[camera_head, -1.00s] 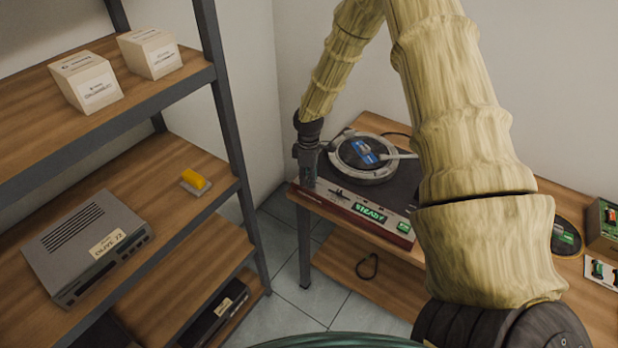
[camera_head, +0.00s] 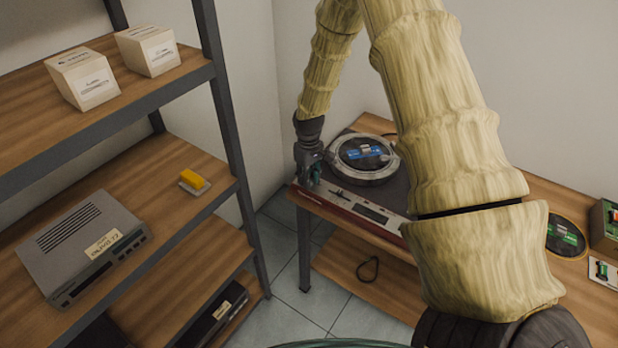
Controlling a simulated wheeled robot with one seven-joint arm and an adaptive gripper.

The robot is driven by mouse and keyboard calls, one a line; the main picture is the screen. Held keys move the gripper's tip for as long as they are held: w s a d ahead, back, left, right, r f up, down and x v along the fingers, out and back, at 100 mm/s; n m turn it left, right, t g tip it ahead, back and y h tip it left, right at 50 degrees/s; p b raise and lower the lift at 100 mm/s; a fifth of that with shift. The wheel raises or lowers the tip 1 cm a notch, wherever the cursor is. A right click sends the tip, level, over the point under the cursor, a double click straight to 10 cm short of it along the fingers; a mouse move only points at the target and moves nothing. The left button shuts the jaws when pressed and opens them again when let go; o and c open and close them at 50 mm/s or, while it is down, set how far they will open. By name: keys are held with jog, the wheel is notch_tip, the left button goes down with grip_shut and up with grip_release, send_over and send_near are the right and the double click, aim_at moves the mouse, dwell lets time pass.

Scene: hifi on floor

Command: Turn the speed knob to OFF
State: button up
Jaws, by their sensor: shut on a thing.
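The record player (camera_head: 345,207) stands on the wooden bench at the back, with a dark top and a reddish front. Its round platter (camera_head: 364,157) carries a dark disc with a blue label. My gripper (camera_head: 309,183) points down at the front left corner of the record player and is shut there. The speed knob is hidden by the fingers, and its pointer cannot be read. The small display (camera_head: 371,213) on the front panel is dark grey with no lit text.
A metal-framed shelf on the left holds two white boxes (camera_head: 117,66), a grey device (camera_head: 84,245) and a yellow block (camera_head: 193,180). Another disc (camera_head: 564,236) and a green box (camera_head: 606,222) lie at the right of the bench. A dark cable loop (camera_head: 368,268) lies on the lower board.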

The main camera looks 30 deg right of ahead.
jog(key=shift+w+r, duration=0.1)
jog(key=shift+w, duration=0.1)
jog(key=o, duration=0.8)
jog(key=shift+c, duration=0.2)
jog(key=shift+o, duration=1.4)
jog(key=shift+s, duration=0.1)
notch_tip(320, 180, up, 12)
